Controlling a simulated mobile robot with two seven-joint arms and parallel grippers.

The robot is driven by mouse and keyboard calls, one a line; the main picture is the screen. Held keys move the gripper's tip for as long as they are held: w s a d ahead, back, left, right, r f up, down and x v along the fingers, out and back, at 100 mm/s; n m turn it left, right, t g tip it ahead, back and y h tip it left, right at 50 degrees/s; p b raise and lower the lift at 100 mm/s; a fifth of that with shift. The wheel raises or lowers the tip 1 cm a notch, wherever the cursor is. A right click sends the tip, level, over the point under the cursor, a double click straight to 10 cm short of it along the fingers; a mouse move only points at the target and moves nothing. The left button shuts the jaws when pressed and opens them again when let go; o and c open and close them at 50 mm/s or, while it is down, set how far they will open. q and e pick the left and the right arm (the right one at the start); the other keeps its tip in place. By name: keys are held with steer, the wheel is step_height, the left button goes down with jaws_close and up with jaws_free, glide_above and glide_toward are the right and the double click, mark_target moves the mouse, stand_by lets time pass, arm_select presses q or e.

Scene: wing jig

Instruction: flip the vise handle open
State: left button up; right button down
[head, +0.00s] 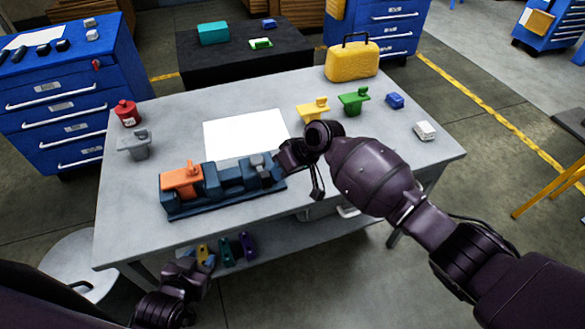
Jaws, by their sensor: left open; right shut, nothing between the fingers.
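A dark blue vise (228,187) lies along the front of the grey table, with an orange part (181,180) seated in its left end. A small grey piece (257,161) stands up at the vise's right end; it may be the handle, and its position is hard to tell. My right gripper (279,164) is shut and empty right beside that piece; whether they touch is unclear. My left gripper (190,272) is open and empty, low in front of the table's front edge, away from the vise.
A white sheet (245,132) lies behind the vise. Yellow (313,109) and green (354,101) parts, a blue block (395,101), a white block (425,131) and a yellow case (352,62) stand right. The table's front right is clear.

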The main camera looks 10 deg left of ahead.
steer(key=shift+s+a, duration=0.3)
steer(key=shift+s, duration=0.1)
steer(key=shift+s+f, duration=0.15)
stand_by(0.4)
